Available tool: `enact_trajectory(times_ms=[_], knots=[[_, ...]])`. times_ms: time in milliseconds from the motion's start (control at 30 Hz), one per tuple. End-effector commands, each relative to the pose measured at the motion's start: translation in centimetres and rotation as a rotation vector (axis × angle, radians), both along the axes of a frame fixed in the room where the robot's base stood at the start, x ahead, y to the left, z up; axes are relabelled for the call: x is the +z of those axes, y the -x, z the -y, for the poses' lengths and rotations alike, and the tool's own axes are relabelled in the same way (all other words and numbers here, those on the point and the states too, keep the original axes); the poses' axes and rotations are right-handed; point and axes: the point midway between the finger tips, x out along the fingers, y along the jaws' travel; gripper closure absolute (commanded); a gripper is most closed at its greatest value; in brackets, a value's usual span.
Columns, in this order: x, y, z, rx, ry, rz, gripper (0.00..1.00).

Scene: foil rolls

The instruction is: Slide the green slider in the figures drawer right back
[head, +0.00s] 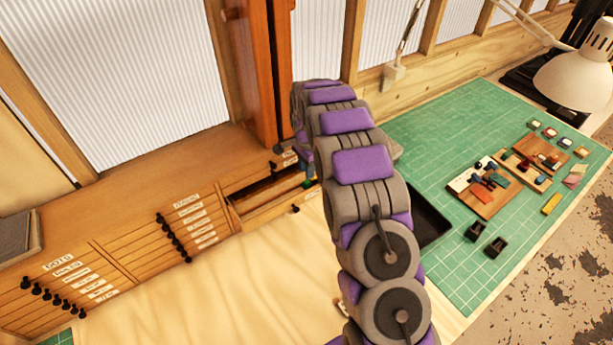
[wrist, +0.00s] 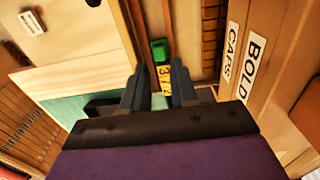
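The green slider (wrist: 159,50) shows in the wrist view as a small green block in a narrow channel between wooden strips. A yellow piece with black figures (wrist: 165,74) lies just beside it, on the near side. My gripper (wrist: 157,68) is open, its two dark fingers apart on either side of the channel. The green slider is ahead of the fingertips and not gripped. In the head view the open figures drawer (head: 262,195) shows left of my arm, with a bit of green (head: 309,183) at its right end. My arm hides most of my gripper there.
Closed drawers with black knobs (head: 187,220) line the left. A wooden post (head: 258,70) rises behind the open drawer. A green cutting mat (head: 450,130) with small blocks and a dark tray (head: 432,222) lie to the right. Labelled drawer fronts (wrist: 240,65) stand close right in the wrist view.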

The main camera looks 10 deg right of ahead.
Motion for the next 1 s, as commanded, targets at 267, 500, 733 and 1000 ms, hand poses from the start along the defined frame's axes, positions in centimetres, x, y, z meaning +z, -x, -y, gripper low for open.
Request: enact_trajectory(times_ms=[267,500,733,1000], knots=[[-4.0,0.0,0.0,0.000,0.000,-0.002,0.72],[-5.1,-0.1,0.0,0.000,0.000,0.003,0.72],[-5.1,-0.1,0.0,0.000,0.000,0.002,0.74],[-5.1,0.0,0.0,0.000,0.001,0.001,1.00]])
